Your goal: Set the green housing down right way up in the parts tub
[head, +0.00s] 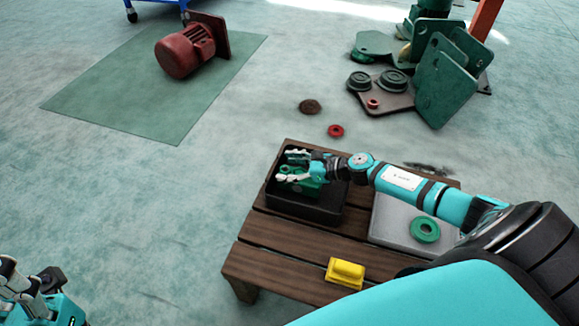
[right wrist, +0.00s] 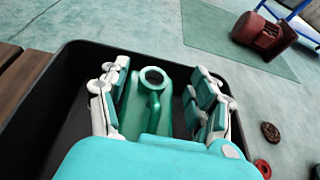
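The green housing (head: 290,181) is inside the black parts tub (head: 312,212), at its left part. In the right wrist view the housing (right wrist: 147,103) shows a round opening at its top; its underside is hidden, so how it rests is unclear. My right gripper (head: 294,166) reaches into the tub. In the right wrist view its fingers (right wrist: 160,105) stand apart on both sides of the housing, with a visible gap on the right side. The left finger is close to it; contact there is unclear. My left gripper (head: 22,285) is at the bottom left, far from the tub; its fingertips are hard to read.
The tub stands on a slatted wooden table (head: 283,240). A yellow part (head: 345,273) and a grey tray (head: 390,222) with a green ring (head: 425,230) are nearby. A red motor (head: 190,50) lies on a green mat (head: 110,100). Green hoist parts (head: 445,80) stand behind.

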